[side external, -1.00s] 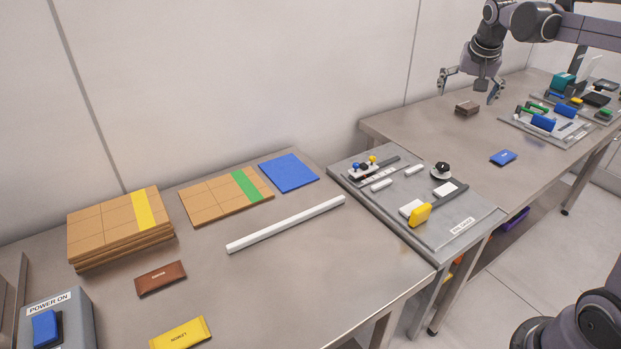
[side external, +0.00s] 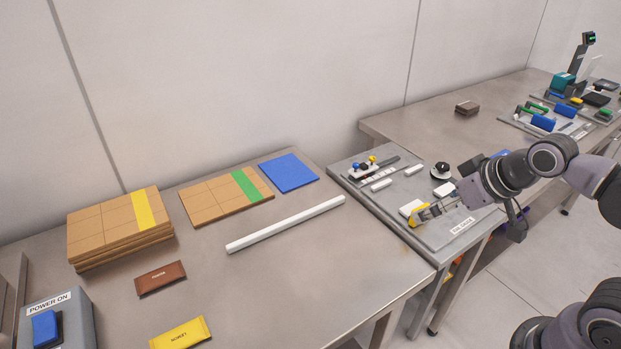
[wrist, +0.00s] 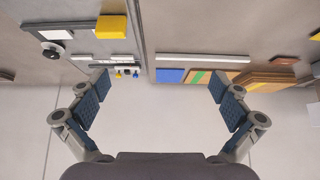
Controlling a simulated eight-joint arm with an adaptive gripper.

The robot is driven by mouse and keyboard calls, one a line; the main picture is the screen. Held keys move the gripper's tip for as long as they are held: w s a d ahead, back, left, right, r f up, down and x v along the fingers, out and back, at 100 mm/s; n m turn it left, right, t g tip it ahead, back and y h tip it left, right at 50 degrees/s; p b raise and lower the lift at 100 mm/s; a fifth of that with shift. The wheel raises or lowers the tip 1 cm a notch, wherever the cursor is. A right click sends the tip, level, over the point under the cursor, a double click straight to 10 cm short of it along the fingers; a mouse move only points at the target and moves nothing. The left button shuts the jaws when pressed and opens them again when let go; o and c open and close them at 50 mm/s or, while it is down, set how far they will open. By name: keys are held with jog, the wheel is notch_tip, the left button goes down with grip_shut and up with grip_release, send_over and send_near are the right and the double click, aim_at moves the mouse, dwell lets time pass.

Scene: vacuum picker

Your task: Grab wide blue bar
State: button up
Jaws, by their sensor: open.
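Two thick blue bars, a nearer one (side external: 543,122) and a farther one (side external: 564,111), are on the grey board on the far right table in the side view. I cannot tell which one the task calls wide. My gripper (side external: 428,212) is in front of the grey panel with the yellow block, well left of the bars and away from them. In the wrist view my gripper (wrist: 160,88) has its two blue-padded fingers spread wide, with nothing between them. Neither blue bar shows clearly in the wrist view.
The grey panel (side external: 375,210) carries a yellow block (side external: 411,222), a black knob (side external: 441,170) and small levers. On the left table lie a white bar (side external: 286,225), a blue square (side external: 289,173) and tan boards (side external: 105,235). A brown block (side external: 467,108) sits on the right table.

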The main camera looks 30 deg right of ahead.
jog(key=c, duration=0.6)
jog(key=shift+o, duration=0.2)
jog(key=w+d+r+m+g+h, duration=0.1)
jog(key=w+d+r+m, duration=0.2)
jog(key=w+d, duration=0.2)
jog(key=w+d+r+m+h, duration=0.1)
jog(key=w+d+r+m, duration=0.15)
jog(key=w+d, duration=0.3)
jog(key=w+d+m+g+h, duration=0.1)
jog(key=w+d+m, duration=0.25)
jog(key=d, duration=0.55)
jog(key=w+d+m+g+h, duration=0.15)
jog(key=w+d, duration=0.25)
jog(key=d, duration=0.6)
jog(key=s+d+f+m+g, duration=0.1)
jog(key=d+f+m, duration=0.1)
jog(key=d+f, duration=0.3)
jog(key=s+d+f+m+g, duration=0.1)
jog(key=d+f+m, duration=0.2)
jog(key=d, duration=0.9)
jog(key=s+d+f+m+g, duration=0.1)
jog(key=s+d+f+m, duration=0.1)
jog(key=d+f, duration=0.6)
jog(key=shift+d+f+m+g, duration=0.15)
jog(key=shift+d+m+g, duration=0.1)
jog(key=shift+d, duration=0.35)
jog(key=shift+x, duration=2.65)
